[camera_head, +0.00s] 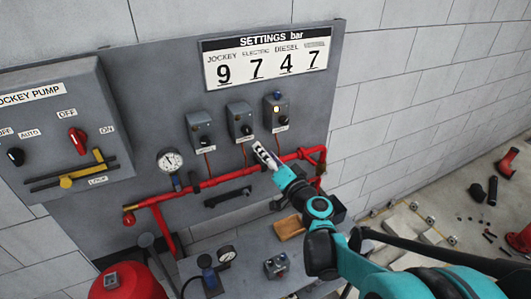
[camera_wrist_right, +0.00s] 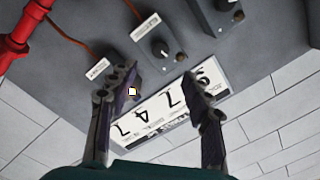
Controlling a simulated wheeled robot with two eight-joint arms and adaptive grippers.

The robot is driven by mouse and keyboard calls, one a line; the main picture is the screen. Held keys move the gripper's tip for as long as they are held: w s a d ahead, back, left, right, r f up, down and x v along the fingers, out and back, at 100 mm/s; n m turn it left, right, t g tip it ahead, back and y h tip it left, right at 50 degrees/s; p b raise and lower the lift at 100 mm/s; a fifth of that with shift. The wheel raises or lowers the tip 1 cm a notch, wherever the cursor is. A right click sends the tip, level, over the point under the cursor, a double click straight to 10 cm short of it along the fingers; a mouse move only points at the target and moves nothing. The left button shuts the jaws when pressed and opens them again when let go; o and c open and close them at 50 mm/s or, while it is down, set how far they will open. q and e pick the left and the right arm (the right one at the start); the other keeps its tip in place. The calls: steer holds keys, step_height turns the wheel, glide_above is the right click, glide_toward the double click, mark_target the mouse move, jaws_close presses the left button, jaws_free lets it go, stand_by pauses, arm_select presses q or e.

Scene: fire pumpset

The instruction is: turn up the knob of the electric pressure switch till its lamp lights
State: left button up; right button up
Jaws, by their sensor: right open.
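The electric pressure switch (camera_head: 240,119) is the middle of three grey boxes on the panel. Its lamp looks dark. In the right wrist view its box (camera_wrist_right: 150,58) appears upside down, with a round black knob (camera_wrist_right: 162,48) bearing a pale mark. My right gripper (camera_head: 259,152) is just below the switches in the head view, apart from the knob. My left gripper is not in view.
A settings board (camera_head: 265,57) reads electric 7. A red pipe (camera_head: 225,176) and gauge (camera_head: 170,160) are below. The jockey pump box (camera_head: 60,115) is at left.

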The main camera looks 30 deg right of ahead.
steer(key=n+p, duration=0.6)
steer(key=n, duration=0.1)
glide_toward(248, 132)
steer(key=w, duration=0.8)
steer(key=shift+w+d, duration=0.1)
steer(key=shift+w, duration=0.5)
